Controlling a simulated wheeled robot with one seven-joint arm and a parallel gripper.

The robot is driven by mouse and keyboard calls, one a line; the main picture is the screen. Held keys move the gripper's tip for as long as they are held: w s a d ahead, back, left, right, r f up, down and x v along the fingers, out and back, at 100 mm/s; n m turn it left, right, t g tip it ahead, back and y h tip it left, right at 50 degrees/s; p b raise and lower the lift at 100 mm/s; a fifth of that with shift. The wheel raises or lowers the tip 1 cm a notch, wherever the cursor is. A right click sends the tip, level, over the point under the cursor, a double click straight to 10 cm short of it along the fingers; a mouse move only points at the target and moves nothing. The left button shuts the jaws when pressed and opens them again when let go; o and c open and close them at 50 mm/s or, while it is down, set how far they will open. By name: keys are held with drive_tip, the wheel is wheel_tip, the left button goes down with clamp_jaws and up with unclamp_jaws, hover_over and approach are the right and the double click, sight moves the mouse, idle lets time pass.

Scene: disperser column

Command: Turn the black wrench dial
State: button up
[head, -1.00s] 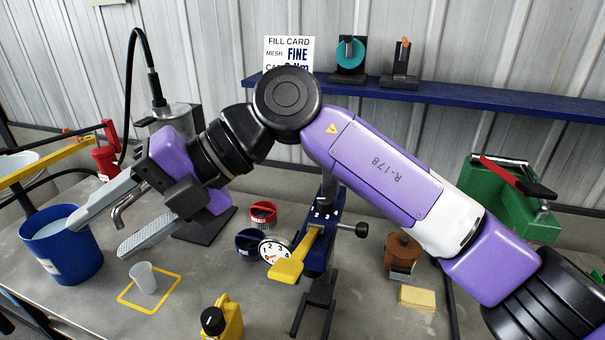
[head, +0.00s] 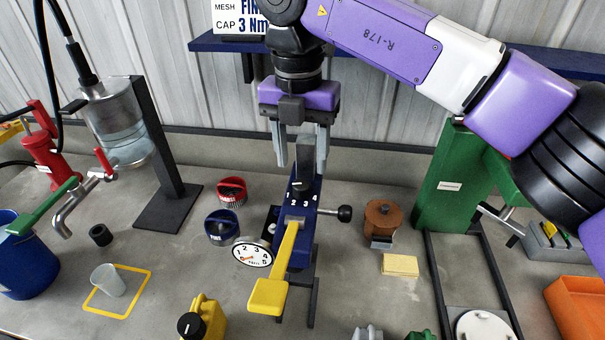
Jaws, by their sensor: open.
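The blue wrench fixture (head: 297,215) stands on a black stand at the centre of the bench. Its dial is an upright black grip (head: 307,165) at the top, above the white marks 2, 3 and 4. My gripper (head: 301,160) points down with its two grey fingers apart, one on each side of the black grip. I cannot tell whether either finger touches it. A yellow lever (head: 277,268) slopes toward me from the fixture. A round white gauge (head: 253,254) sits at its left, and a small black side knob (head: 344,213) sticks out at its right.
Red (head: 232,190) and blue (head: 221,226) caps lie left of the fixture. A brown pot (head: 382,220) and yellow sponge (head: 400,264) lie right. A tall green press (head: 452,180) stands further right. A fill card (head: 240,18) stands on the blue shelf (head: 225,43) behind.

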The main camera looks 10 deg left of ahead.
sight(302, 183)
drive_tip(key=shift+s+f+p, duration=0.1)
drive_tip(key=shift+f+p, duration=0.45)
drive_tip(key=shift+f, duration=2.15)
clamp_jaws()
